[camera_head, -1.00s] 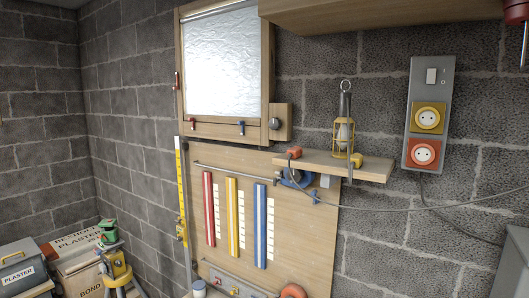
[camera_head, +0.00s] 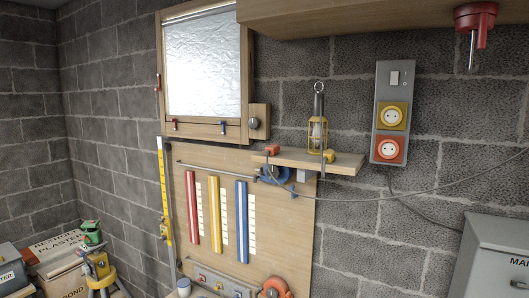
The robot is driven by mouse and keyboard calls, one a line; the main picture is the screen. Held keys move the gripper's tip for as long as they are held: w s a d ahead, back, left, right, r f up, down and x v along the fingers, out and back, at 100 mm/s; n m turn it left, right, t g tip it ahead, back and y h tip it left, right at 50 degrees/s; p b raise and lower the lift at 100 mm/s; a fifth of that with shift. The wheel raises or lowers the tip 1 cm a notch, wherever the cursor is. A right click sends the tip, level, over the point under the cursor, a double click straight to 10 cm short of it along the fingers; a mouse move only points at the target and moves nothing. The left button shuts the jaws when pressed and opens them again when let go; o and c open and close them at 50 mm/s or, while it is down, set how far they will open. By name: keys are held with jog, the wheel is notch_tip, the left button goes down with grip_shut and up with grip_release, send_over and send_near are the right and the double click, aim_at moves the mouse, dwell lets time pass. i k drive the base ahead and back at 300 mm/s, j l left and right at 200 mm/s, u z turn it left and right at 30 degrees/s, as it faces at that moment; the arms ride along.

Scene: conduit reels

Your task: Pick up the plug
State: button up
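An orange-red plug (camera_head: 271,150) lies at the left end of a small wooden shelf (camera_head: 345,164) on the block wall. A grey cable runs from near it, below the shelf and off to the right. A small yellow plug-like piece (camera_head: 329,156) sits further right on the same shelf, beside a caged yellow work lamp (camera_head: 318,128). A grey wall panel (camera_head: 392,80) holds a yellow socket (camera_head: 391,116) above a red socket (camera_head: 390,149). Both sockets look empty. My gripper is not in view.
A wooden overhead shelf (camera_head: 360,17) carries a red fitting (camera_head: 475,17) at its right. A grey metal cabinet (camera_head: 495,250) stands at lower right. Boxes (camera_head: 60,270) sit at lower left.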

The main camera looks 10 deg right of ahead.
aim_at(273, 150)
jog(key=j+z, duration=0.1)
jog(key=z, duration=1.1)
jog(key=j+z, duration=0.3)
jog(key=j, duration=0.15)
jog(key=j+z, duration=0.35)
jog(key=j, duration=0.15)
jog(key=j+z, duration=0.3)
jog(key=j, duration=0.15)
jog(key=k+j+z, duration=0.2)
jog(key=j+z, duration=0.15)
jog(key=k+j+z, duration=0.15)
jog(key=j+z, duration=0.15)
jog(key=j, duration=0.2)
